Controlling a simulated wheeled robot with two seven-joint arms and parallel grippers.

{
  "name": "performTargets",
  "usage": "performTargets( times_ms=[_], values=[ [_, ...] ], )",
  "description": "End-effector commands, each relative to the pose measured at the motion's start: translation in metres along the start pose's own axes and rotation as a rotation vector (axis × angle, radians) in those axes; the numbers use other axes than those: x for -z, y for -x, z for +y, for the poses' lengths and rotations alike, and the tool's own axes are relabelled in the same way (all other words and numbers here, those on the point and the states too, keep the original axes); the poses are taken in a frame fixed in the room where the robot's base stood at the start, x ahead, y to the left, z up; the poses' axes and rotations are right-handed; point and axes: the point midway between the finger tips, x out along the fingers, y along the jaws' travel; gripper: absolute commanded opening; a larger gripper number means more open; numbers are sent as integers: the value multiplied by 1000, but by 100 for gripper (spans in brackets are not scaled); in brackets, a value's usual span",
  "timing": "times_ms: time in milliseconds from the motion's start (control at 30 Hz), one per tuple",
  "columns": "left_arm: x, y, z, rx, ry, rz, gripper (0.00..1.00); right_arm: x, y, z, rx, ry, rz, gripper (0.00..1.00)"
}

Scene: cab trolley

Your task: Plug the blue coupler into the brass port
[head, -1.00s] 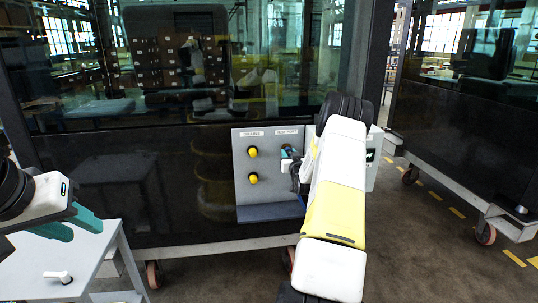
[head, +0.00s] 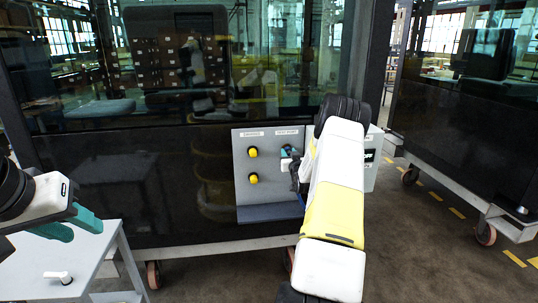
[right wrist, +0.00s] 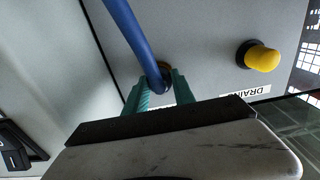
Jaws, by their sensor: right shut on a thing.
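The blue coupler with its blue hose (right wrist: 138,38) shows in the right wrist view, its end between the teal fingers of my right gripper (right wrist: 159,90). My right gripper is shut on it, close against the grey panel. A bit of the brass port (right wrist: 165,66) shows just behind the coupler's end; whether the coupler is seated in it is hidden. In the head view my right gripper (head: 288,152) is at the panel below the right label, with my arm hiding part of it. My left gripper (head: 68,226) is at the left, fingers apart and empty.
The grey panel (head: 243,190) has two yellow caps (head: 253,152) (head: 253,178) left of my right gripper and a ledge at its bottom. A white side table (head: 35,268) with a small white handle-like item (head: 60,277) stands at lower left. Dark glazed cab walls surround the panel.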

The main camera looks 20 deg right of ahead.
Motion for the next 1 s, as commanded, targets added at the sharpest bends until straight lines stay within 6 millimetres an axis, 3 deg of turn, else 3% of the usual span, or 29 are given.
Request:
performTargets(
  times_ms=[33, 167, 533, 1000],
  values=[
    [0, 0, 0, 0, 0, 0, 36, 0, -1, 0, 0, 0, 1, 33],
    [0, 0, 0, 0, 0, 0, 36, 0, -1, 0, 0, 0, 1, 56],
    [0, 0, 0, 0, 0, 0, 36, -1, 5, 0, 0, 0, -2, 56],
    [0, 0, 0, 0, 0, 0, 36, 0, 72, 0, 0, 0, 0, 56]
  ],
)
